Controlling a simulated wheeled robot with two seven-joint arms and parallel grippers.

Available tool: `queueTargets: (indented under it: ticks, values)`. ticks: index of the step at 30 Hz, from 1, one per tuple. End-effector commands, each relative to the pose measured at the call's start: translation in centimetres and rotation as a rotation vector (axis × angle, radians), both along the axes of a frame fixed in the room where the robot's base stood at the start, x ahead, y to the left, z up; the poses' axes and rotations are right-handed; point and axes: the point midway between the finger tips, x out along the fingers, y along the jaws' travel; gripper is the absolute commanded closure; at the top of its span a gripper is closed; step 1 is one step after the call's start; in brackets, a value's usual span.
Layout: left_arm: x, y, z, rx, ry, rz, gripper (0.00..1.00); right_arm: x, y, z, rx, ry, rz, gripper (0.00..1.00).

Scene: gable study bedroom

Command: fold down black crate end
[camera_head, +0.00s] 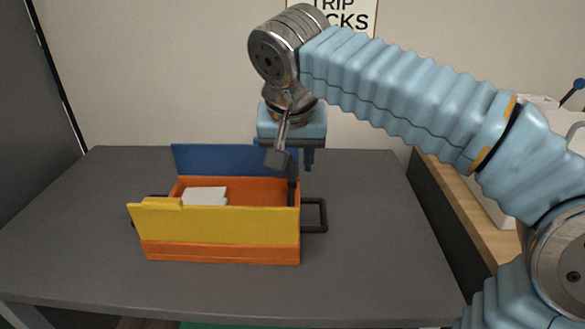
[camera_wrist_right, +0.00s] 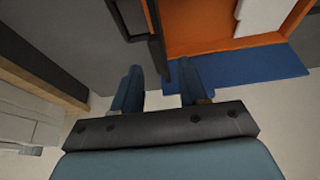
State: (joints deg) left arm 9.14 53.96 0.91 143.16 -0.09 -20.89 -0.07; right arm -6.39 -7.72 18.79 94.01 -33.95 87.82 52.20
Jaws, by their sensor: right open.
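The crate (camera_head: 222,253) stands on the dark table, with an orange body, a yellow front panel (camera_head: 230,226) and a blue back panel (camera_head: 225,158). Its black end (camera_head: 293,191) stands upright at the right side. In the right wrist view the black end (camera_wrist_right: 157,38) shows edge-on as a narrow dark strip. My right gripper (camera_head: 298,169) is open, pointing down over the crate's right end. In the wrist view its fingers (camera_wrist_right: 158,75) lie either side of the strip's near tip; I cannot tell whether they touch it. My left gripper is out of view.
A black handle frame (camera_head: 325,215) sticks out from the crate's right side. A white item (camera_head: 206,196) lies inside the crate. The dark table (camera_head: 380,260) is clear right of the crate. A wooden surface (camera_head: 475,215) stands further right, and a wall is behind.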

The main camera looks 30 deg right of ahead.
Motion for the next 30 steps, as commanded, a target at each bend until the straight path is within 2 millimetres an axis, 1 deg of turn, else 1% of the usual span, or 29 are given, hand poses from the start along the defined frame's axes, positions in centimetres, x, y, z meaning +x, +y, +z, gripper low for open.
queueTargets:
  ticks: [1, 4, 14, 22, 23, 30]
  values:
    - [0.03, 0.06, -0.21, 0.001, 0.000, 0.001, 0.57, 0.17, -0.15, -0.70, -0.001, 0.002, -0.001, 0.57]
    - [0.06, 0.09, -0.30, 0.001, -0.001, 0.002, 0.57, 0.46, -0.28, -1.35, 0.000, 0.000, 0.001, 0.57]
    - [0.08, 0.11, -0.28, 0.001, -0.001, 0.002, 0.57, 0.59, -0.35, -1.62, 0.000, 0.000, 0.001, 0.57]
    - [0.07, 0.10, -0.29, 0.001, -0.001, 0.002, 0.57, 0.58, -0.34, -1.60, 0.000, 0.000, 0.001, 0.99]
    - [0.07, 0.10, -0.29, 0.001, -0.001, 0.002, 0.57, 0.58, -0.34, -1.60, 0.000, 0.000, 0.001, 1.00]
    - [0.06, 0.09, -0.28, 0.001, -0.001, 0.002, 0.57, 0.58, -0.34, -1.59, 0.000, 0.000, 0.001, 1.00]
